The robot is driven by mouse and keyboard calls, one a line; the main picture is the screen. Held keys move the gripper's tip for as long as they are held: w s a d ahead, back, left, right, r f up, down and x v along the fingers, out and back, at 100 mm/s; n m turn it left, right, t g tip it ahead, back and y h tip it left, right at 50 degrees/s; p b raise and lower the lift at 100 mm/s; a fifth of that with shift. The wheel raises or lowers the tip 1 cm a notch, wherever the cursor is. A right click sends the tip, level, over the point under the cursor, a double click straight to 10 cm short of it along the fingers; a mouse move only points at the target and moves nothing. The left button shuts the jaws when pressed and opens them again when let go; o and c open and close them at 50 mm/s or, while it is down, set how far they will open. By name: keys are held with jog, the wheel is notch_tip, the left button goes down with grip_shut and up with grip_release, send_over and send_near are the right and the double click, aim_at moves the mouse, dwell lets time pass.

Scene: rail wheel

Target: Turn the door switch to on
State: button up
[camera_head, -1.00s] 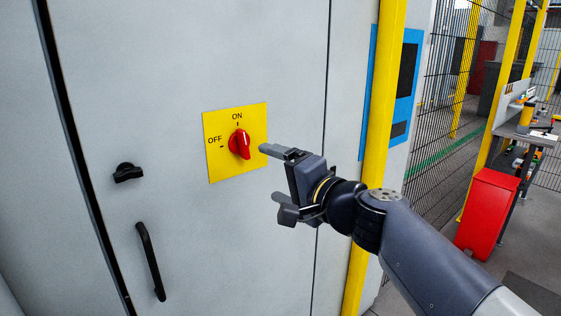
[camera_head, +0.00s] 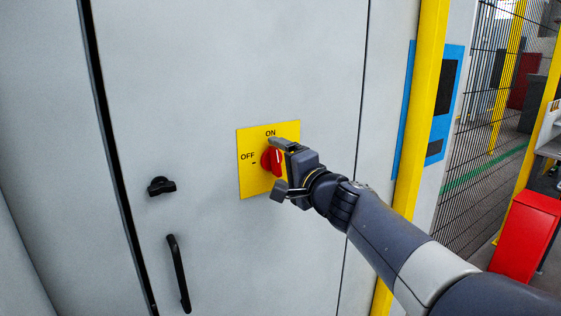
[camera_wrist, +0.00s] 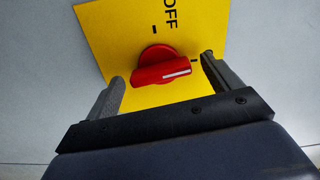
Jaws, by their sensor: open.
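The door switch is a red rotary knob (camera_head: 271,159) on a yellow plate (camera_head: 247,182) marked ON at the top and OFF at the left. Its grip bar stands about upright in the head view. In the wrist view the knob (camera_wrist: 160,68) has its white line toward the mark on the right, away from the OFF mark above it. My gripper (camera_head: 275,165) is open at the plate, one finger above the knob and one below. In the wrist view the fingers of my gripper (camera_wrist: 162,82) lie either side of the knob, with gaps. The arm hides part of the plate's right side.
The grey cabinet door (camera_head: 220,60) carries a black latch (camera_head: 161,186) and a black handle (camera_head: 178,273) left of the switch. A yellow post (camera_head: 420,130) and mesh fence (camera_head: 480,130) stand to the right. A red box (camera_head: 524,232) is at the far right.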

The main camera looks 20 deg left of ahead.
jog(key=shift+w+a, duration=0.15)
jog(key=shift+c, duration=0.5)
jog(key=c, duration=0.9)
jog(key=shift+f+m+b, duration=0.15)
jog(key=shift+m+b, duration=0.15)
jog(key=shift+b, duration=0.2)
jog(key=shift+m+b, duration=0.4)
jog(key=shift+m, duration=0.2)
jog(key=o, duration=1)
